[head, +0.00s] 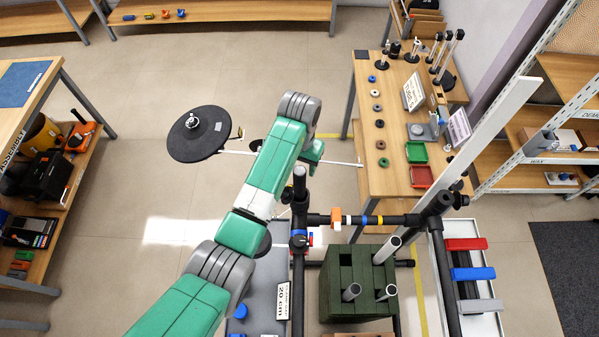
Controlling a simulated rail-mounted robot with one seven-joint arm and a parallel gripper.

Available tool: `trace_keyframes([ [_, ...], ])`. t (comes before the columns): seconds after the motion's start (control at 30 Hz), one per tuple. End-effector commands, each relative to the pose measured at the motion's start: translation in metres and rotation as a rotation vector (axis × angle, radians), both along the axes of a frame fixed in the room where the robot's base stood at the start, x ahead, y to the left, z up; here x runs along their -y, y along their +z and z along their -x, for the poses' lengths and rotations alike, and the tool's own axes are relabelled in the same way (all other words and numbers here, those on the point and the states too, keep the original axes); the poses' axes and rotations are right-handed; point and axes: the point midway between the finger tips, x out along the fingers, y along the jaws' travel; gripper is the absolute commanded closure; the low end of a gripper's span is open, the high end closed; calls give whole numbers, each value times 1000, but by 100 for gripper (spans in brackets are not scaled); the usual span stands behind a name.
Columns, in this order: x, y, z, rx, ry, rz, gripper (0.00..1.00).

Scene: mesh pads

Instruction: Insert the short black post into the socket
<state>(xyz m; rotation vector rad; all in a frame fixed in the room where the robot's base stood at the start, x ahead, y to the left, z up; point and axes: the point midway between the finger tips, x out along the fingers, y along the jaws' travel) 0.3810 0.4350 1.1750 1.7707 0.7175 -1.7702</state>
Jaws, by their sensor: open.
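On the wooden table at right, a short dark post (395,49) stands at the back among taller posts on round black bases. I cannot tell for certain that it is the task's post. A dark green block (342,262) at lower right holds several grey tubes in its top. I cannot tell whether it or a base on the table is the socket. My green and grey arm reaches up from the bottom left and bends down near the picture's middle.
A black pipe frame (380,220) with coloured rings stands beside the arm. A round black disc (199,133) is left of it. The table (394,150) also bears green (416,152) and red (421,177) trays. Floor is open at left.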

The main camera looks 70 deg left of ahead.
Motion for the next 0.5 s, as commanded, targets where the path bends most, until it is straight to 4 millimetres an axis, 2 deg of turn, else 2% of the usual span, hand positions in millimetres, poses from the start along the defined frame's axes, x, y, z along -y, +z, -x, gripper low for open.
trace_keyframes([
  [0.1,0,28,-1,3,-1,-3,45],
  [0.2,0,45,-1,2,-1,-1,45],
  [0.33,0,58,-1,1,-1,0,45],
  [0.5,0,62,0,-1,-1,1,45],
])
